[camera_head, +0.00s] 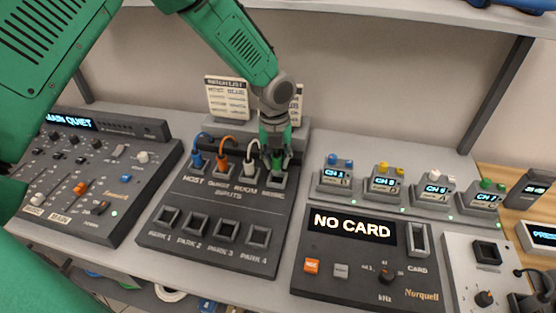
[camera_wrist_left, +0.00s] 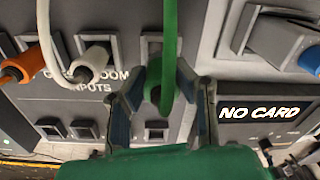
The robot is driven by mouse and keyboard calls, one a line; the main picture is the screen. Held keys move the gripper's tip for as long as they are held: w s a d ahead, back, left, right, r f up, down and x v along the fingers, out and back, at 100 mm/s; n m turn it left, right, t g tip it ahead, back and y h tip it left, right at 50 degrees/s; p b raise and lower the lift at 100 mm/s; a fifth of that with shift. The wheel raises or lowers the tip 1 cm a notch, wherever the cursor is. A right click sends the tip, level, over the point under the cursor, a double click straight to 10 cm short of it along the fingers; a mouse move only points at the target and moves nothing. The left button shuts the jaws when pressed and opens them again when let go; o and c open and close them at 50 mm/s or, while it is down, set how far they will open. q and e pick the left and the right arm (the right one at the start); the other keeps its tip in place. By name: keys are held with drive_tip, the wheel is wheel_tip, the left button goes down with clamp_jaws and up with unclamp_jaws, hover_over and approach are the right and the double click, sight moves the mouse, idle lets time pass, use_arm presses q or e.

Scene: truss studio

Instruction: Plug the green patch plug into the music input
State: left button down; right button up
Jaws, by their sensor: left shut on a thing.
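The patch panel (camera_head: 180,245) has a top row of inputs labelled HOST, GUEST, ROOM and MUSIC. My left gripper (camera_head: 276,152) is shut on the green patch plug (camera_head: 278,163) at the music input (camera_head: 276,182), the rightmost of that row. In the left wrist view the green plug (camera_wrist_left: 158,92) sits between the fingers, with its green cable rising. Fingers and plug partly hide the socket, so I cannot tell how deep the plug sits. My right gripper is not in view.
Blue (camera_head: 197,161), orange (camera_head: 222,162) and white (camera_head: 249,166) plugs stand close by on the left in host, guest and room. The lower park sockets (camera_head: 228,230) are empty. A mixer (camera_head: 85,180) stands left, and a "NO CARD" unit (camera_head: 350,250) right.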

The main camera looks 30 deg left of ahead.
use_arm(q)
drive_tip(key=shift+a, duration=0.4)
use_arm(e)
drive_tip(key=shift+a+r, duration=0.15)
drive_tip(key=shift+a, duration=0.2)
use_arm(q)
drive_tip(key=shift+d, duration=0.4)
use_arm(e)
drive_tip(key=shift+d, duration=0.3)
use_arm(q)
drive_tip(key=shift+d, duration=0.2)
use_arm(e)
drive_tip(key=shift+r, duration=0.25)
use_arm(q)
drive_tip(key=shift+a+p, duration=0.1)
drive_tip(key=shift+p, duration=0.2)
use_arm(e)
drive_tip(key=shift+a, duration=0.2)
use_arm(q)
drive_tip(key=shift+f, duration=0.25)
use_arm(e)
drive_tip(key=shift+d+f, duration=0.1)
use_arm(q)
drive_tip(key=shift+f+b, duration=0.45)
drive_tip(key=shift+f, duration=0.55)
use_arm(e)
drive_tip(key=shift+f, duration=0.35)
